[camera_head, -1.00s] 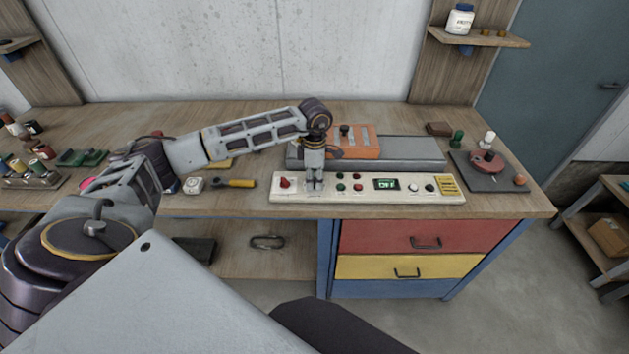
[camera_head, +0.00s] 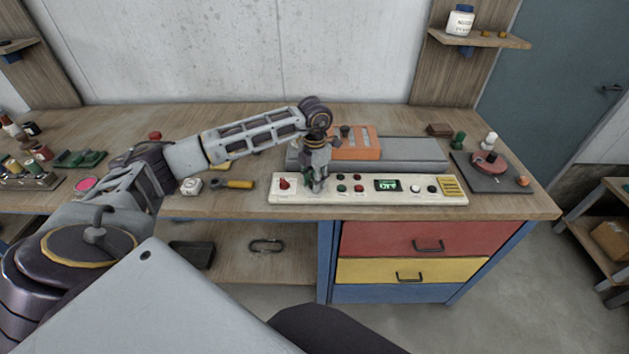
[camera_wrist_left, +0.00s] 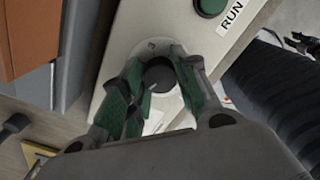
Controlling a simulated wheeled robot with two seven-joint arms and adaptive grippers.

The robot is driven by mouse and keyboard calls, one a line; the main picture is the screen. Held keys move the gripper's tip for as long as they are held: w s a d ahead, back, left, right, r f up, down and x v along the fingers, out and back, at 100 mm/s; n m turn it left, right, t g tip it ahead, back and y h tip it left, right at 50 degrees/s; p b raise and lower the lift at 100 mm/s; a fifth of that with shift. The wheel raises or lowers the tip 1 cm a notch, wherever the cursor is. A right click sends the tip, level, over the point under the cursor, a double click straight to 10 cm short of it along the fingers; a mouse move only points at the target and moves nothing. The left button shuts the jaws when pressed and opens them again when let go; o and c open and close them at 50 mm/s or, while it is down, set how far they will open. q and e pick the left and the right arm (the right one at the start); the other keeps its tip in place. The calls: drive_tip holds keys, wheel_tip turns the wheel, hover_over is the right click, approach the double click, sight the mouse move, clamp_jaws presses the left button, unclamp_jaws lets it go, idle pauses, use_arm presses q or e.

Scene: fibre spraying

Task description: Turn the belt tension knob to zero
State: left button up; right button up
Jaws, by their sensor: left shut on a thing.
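A long cream control panel (camera_head: 420,190) lies on the workbench. My left gripper (camera_head: 317,188) points down over it, between a red knob (camera_head: 284,183) at its left end and the green and red buttons. In the left wrist view my left gripper (camera_wrist_left: 160,85) has its green-padded fingers on both sides of a dark round knob (camera_wrist_left: 158,74) and is shut on it. The knob's pointer and most of its scale are hidden by the fingers. A lit green display (camera_head: 387,185) sits mid-panel; its digits are too small to read surely. My right gripper is not in view.
Behind the panel is a grey machine bed (camera_head: 410,150) with an orange block (camera_head: 362,145). A green button (camera_wrist_left: 210,6) labelled RUN is close to the gripper. A yellow-handled tool (camera_head: 238,184) lies left of the panel. Drawers (camera_head: 400,237) are below the bench edge.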

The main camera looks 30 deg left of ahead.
use_arm(q)
drive_tip(key=shift+w+r+n, duration=0.1)
drive_tip(key=shift+r+n, duration=0.05)
drive_tip(key=shift+n, duration=1.75)
drive_tip(key=o, duration=1)
drive_tip(key=shift+r, duration=5.95)
drive_tip(key=shift+f, duration=0.1)
